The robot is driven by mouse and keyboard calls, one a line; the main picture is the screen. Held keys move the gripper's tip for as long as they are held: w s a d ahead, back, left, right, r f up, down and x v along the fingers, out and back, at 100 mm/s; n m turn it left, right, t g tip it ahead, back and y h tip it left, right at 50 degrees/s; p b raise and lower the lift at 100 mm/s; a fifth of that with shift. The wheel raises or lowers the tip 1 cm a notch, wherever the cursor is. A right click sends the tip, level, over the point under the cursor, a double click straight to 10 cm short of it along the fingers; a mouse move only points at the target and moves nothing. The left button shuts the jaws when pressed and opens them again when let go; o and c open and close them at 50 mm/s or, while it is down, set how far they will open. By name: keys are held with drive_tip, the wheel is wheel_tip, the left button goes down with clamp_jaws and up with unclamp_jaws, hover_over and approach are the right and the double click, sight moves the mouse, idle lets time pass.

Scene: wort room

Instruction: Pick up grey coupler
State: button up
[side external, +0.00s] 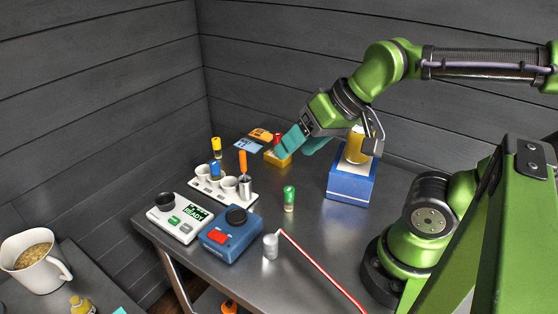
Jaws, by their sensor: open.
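A small light-grey cylinder (270,246), which looks like the grey coupler, stands upright near the front edge of the metal table (310,240). The end of a red tube (322,272) lies right beside it; I cannot tell whether they touch. My gripper (303,148) has teal fingers, is open, and hangs over the back of the table. It is well behind the grey cylinder and apart from it. The fingers are close to a yellow block (270,159) with a red-capped vial (278,139) and partly cover them. Nothing shows between the fingers.
A green-capped vial (289,197) stands behind the cylinder. A blue device (231,233) and a white READY device (178,217) are to its left. A white cup rack (225,190) stands behind these. A blue box (350,184) bears an amber jar (355,146) at right.

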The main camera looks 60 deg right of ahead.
drive_tip(key=a+f+g+y, duration=0.1)
drive_tip(key=a+f+g, duration=0.2)
drive_tip(key=a, duration=0.1)
drive_tip(key=m+g+h, duration=0.3)
drive_tip(key=m+g, duration=0.1)
drive_tip(key=m, duration=2)
hover_over(272, 237)
wheel_tip(272, 237, down, 4)
wheel_tip(272, 237, down, 10)
drive_tip(key=shift+s+d+f, duration=0.1)
drive_tip(key=shift+f, duration=3.25)
drive_tip(key=c, duration=1.1)
